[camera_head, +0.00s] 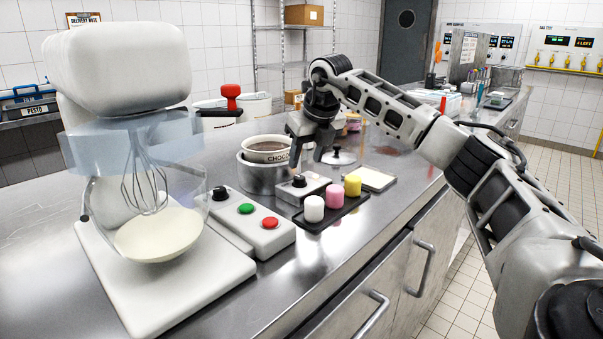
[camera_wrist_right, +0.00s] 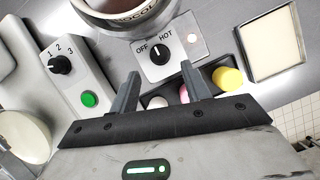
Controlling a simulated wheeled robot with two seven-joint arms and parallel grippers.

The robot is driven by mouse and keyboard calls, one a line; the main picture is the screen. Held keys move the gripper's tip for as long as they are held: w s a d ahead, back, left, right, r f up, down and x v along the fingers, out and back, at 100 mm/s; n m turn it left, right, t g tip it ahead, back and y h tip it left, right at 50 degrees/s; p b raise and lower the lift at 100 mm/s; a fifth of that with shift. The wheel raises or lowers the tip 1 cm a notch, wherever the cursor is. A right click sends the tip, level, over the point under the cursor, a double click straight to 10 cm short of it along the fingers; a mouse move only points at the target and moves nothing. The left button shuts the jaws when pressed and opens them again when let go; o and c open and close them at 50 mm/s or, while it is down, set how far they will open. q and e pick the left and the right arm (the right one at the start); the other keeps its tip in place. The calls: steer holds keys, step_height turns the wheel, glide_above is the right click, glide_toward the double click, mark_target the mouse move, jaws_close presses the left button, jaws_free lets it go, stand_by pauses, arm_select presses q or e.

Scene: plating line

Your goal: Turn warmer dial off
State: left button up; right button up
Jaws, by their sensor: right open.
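The warmer box (camera_head: 315,187) stands on the steel counter beside the chocolate pot and carries a black dial (camera_head: 299,181). In the right wrist view the dial (camera_wrist_right: 159,53) sits between the words OFF and HOT. Its white mark points roughly up, between the two words. A small pale pinkish lamp (camera_wrist_right: 191,40) is on the box's right. My right gripper (camera_head: 306,159) is just above the warmer box, fingers pointing down. In the wrist view its two fingers (camera_wrist_right: 160,70) are apart, with the dial ahead between their tips and nothing held. My left gripper is not in view.
The chocolate pot (camera_head: 263,172) is close behind the box. A dark tray (camera_head: 331,214) with white, pink and yellow pieces lies in front. The mixer's control box (camera_head: 240,232), with dial and green and red buttons, and the mixer (camera_head: 125,70) stand left.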

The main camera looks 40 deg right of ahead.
mark_target(300, 177)
steer(key=x, duration=0.5)
steer(key=shift+w+f, duration=0.15)
steer(key=c, duration=1)
